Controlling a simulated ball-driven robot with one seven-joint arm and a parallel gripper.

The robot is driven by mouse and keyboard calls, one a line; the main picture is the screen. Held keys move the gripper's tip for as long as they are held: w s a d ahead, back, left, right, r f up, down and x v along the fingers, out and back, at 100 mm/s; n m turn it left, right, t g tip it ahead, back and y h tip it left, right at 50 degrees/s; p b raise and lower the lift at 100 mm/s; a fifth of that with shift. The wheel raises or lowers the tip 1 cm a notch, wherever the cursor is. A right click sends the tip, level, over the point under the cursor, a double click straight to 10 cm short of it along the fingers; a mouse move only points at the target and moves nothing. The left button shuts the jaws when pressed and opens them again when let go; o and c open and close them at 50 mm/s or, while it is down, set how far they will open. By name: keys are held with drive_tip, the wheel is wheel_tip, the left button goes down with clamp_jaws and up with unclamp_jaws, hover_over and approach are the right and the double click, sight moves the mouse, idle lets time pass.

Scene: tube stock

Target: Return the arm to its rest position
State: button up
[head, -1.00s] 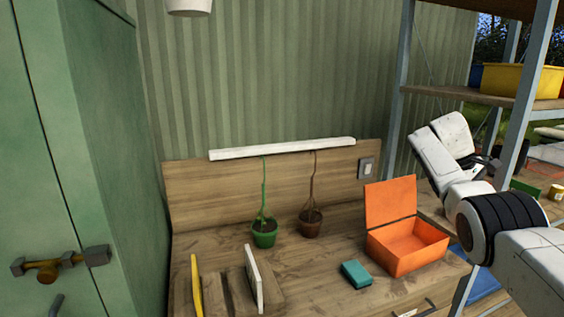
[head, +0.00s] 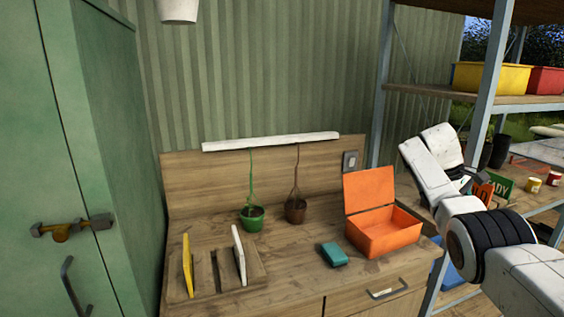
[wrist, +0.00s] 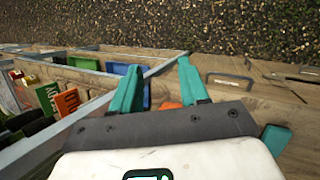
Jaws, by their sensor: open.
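My white arm (head: 465,215) is folded at the right of the head view, bent upward, in front of the shelf rack. My gripper (wrist: 158,78) shows in the wrist view with its teal fingers spread apart. Nothing is between the fingers. In the head view I cannot make out the fingers.
A green cabinet (head: 120,150) stands left. A shelf rack (head: 485,85) stands right.

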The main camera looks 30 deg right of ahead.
drive_tip(key=w+a+f+n+t+y, duration=0.1)
drive_tip(key=w+a+f, duration=0.3)
drive_tip(key=a+f, duration=0.7)
drive_tip(key=w+a+f+t, duration=0.2)
drive_tip(key=w+a+f, duration=0.1)
drive_tip(key=a+f, duration=0.8)
drive_tip(key=s+a+f+t+y, duration=0.1)
drive_tip(key=s+a+f, duration=0.25)
drive_tip(key=a, duration=0.35)
drive_tip(key=s+a+f, duration=0.3)
drive_tip(key=a+f, duration=0.2)
drive_tip(key=a, duration=0.1)
drive_tip(key=s+a, duration=0.7)
drive_tip(key=s, duration=0.4)
drive_tip(key=s+a+t+y, duration=0.1)
drive_tip(key=s+a, duration=0.6)
drive_tip(key=s, duration=0.4)
drive_tip(key=shift+r+m+y, duration=0.25)
drive_tip(key=shift+m+y, duration=0.05)
drive_tip(key=shift+w, duration=0.1)
drive_tip(key=shift+c, duration=0.2)
